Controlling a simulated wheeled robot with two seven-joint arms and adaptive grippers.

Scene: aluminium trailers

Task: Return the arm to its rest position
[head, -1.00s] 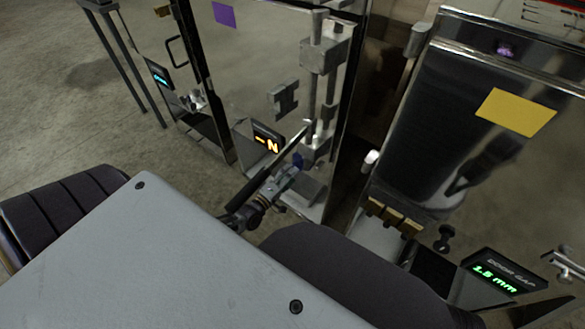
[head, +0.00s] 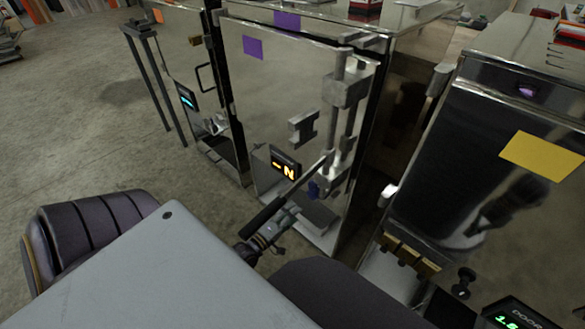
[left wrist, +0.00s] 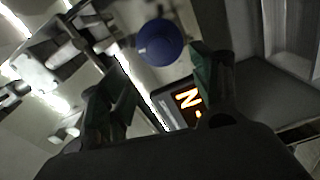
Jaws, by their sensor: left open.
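My left gripper (head: 286,216) is in front of the middle trailer's door (head: 265,110), low by the latch gear. It also shows in the left wrist view (left wrist: 158,82), with its two dark green fingers apart and nothing between them. A lever with a black grip (head: 262,215) slants up to the vertical latch rods (head: 345,105), close above the gripper. Whether they touch is unclear. My right gripper is not in view.
An orange-lit display (head: 284,164) sits low on the middle door. A right-hand trailer (head: 480,130) bears a yellow label (head: 543,157) and a green-lit display (head: 515,318). A thin-legged stand (head: 160,85) is at the left. The concrete floor (head: 80,130) there is mostly clear.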

